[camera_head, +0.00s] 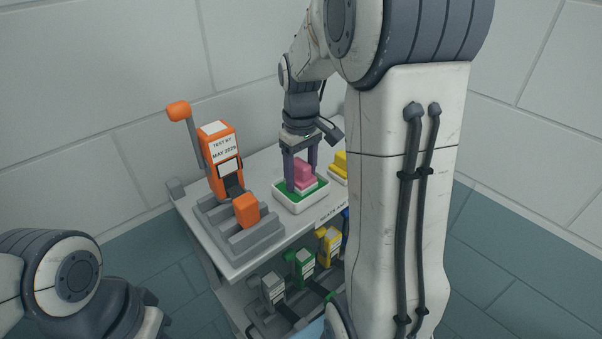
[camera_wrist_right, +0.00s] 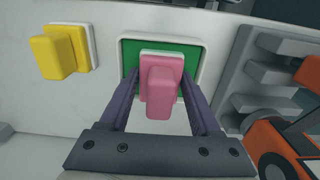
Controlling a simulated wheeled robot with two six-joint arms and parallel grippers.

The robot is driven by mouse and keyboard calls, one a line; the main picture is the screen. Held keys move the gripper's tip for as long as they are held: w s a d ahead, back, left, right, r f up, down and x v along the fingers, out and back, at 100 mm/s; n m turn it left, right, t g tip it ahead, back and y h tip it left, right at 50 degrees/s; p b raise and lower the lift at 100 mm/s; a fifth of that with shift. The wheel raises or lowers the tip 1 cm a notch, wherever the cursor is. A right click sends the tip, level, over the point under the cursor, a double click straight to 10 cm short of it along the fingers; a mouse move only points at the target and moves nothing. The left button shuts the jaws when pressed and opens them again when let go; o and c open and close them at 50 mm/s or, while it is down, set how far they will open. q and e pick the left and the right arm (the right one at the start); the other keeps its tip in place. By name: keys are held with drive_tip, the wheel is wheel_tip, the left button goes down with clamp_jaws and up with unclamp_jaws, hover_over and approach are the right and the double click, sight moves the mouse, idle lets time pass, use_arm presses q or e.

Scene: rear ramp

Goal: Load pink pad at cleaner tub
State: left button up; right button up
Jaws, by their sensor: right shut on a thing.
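The pink pad (camera_head: 304,174) has a pink handle on a pale backing. My right gripper (camera_head: 302,182) points down and is shut on it, a finger on each side. The pad is over the green inside of the white-rimmed cleaner tub (camera_head: 299,209) on the tabletop.
A yellow pad (camera_head: 340,165) sits right of the tub, partly hidden by my arm. An orange lever device (camera_head: 218,150) and a grey ridged block (camera_head: 240,228) stand to the left. Grey, green and yellow items (camera_head: 304,262) are on the lower shelf.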

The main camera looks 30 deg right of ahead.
sight(301, 162)
drive_tip(key=shift+f, duration=0.1)
wheel_tip(301, 162, up, 7)
drive_tip(key=p, duration=0.6)
drive_tip(key=shift+p, duration=0.35)
idle(0.5)
